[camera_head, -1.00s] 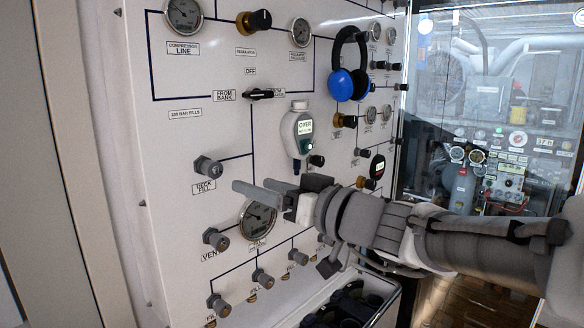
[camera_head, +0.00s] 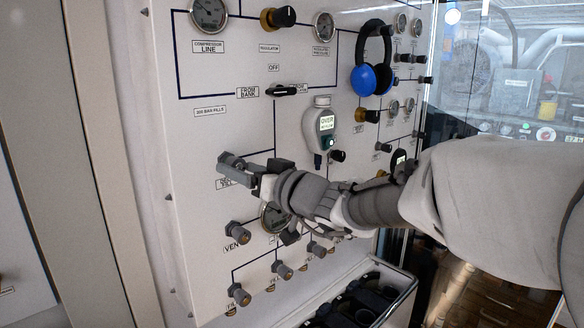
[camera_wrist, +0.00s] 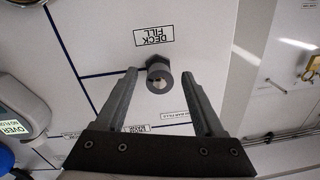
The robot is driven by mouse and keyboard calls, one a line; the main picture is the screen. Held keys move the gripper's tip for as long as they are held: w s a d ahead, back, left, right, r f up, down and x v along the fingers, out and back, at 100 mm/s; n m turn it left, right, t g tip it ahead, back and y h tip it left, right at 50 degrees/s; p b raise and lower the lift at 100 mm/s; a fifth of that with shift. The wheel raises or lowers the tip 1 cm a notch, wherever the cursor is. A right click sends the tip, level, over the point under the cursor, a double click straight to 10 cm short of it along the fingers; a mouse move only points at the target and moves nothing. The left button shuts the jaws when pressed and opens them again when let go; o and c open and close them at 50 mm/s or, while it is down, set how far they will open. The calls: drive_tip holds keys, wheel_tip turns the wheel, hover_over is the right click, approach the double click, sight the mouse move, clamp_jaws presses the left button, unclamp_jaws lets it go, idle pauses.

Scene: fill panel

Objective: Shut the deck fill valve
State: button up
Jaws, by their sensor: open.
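The deck fill valve is a grey knob (camera_wrist: 158,74) on the white panel, beside the upside-down "DECK FILL" label (camera_wrist: 153,36) in the wrist view. My gripper (camera_wrist: 159,80) is open, with one finger on each side of the knob. Gaps show between the knob and both fingers. In the head view my gripper (camera_head: 236,166) is at the deck fill valve (camera_head: 228,158) on the left of the panel and partly hides it and its label (camera_head: 224,184).
The vent knob (camera_head: 238,232) and several fill knobs sit below on the panel (camera_head: 200,140). A gauge (camera_head: 275,218) is partly behind my arm. A handheld meter (camera_head: 322,130) and blue headphones (camera_head: 372,78) hang to the right. A black-filled bin (camera_head: 395,312) stands below.

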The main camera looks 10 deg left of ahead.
drive_tip(key=shift+c, duration=0.2)
clamp_jaws()
drive_tip(key=shift+f+b, duration=0.2)
drive_tip(key=shift+b, duration=0.8)
